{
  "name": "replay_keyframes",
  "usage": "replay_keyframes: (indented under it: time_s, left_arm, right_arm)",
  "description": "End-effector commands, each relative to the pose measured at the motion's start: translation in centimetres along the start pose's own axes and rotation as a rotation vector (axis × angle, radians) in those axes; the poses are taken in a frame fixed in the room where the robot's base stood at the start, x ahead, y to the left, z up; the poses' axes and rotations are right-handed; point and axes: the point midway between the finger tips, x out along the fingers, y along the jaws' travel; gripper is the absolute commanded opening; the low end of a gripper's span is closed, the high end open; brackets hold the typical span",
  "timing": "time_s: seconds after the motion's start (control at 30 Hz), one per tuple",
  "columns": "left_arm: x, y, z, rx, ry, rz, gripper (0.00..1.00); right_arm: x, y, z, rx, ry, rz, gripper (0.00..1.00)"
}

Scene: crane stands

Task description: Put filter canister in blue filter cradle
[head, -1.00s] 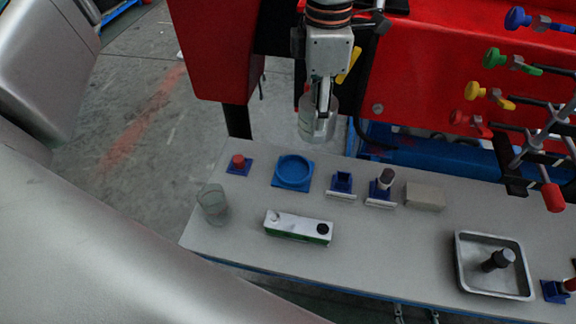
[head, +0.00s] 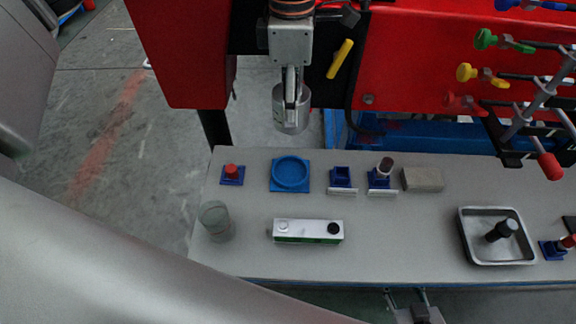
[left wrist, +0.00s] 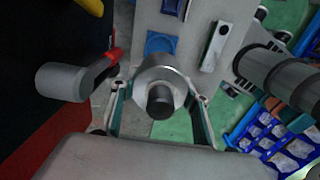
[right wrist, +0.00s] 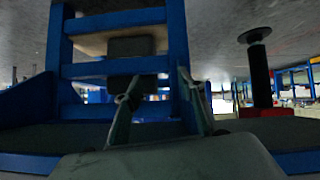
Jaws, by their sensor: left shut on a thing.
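The filter canister (head: 290,120), a grey metallic cylinder, hangs in my left gripper (head: 291,95), which is shut on it. In the head view it is beyond the table's back edge, directly above the blue filter cradle (head: 291,187) in the picture, clearly apart from it. The cradle is a round blue ring on a square base. In the left wrist view the canister (left wrist: 150,75) shows its dark knob between the fingers, and the blue cradle (left wrist: 160,42) shows beyond it, partly hidden. My right gripper (right wrist: 155,88) shows only in the right wrist view, open and empty.
A red-knobbed blue block (head: 232,175) stands left of the cradle, and small blue holders (head: 341,178) stand right of it. A clear beaker (head: 216,222) and a white-green box (head: 308,231) are nearer. A metal tray (head: 470,255) is at right. A blue frame (right wrist: 115,68) surrounds the right gripper's view.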

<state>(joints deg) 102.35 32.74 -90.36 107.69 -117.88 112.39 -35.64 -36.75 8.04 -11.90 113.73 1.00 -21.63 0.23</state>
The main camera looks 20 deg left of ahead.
Motion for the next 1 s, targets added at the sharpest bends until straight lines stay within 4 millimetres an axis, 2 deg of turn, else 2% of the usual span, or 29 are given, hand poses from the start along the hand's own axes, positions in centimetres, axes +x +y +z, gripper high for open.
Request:
replay_keyframes:
  time_s: [0.1, 0.5, 0.63, 0.87, 1.0]
  left_arm:
    - [2.8, -0.1, -0.1, 0.001, 0.002, -0.006, 0.12]
    - [11.8, -0.1, 0.0, 0.000, 0.000, -0.004, 0.12]
    - [13.7, 0.0, 0.0, 0.000, -0.001, -0.002, 0.12]
    - [15.0, 0.0, 0.0, -0.001, -0.001, 0.000, 0.12]
    - [16.7, -0.1, 0.0, -0.001, 0.001, -0.003, 0.12]
  right_arm:
    - [0.1, 0.0, 0.3, -0.001, -0.002, 0.000, 0.40]
    - [0.4, 0.3, 0.3, -0.008, 0.003, 0.007, 0.40]
    - [0.5, 0.4, 0.3, -0.011, 0.004, 0.008, 0.40]
    - [0.7, 0.5, 0.2, -0.013, 0.007, 0.010, 0.40]
    - [0.8, 0.5, 0.4, -0.014, 0.004, 0.010, 0.40]
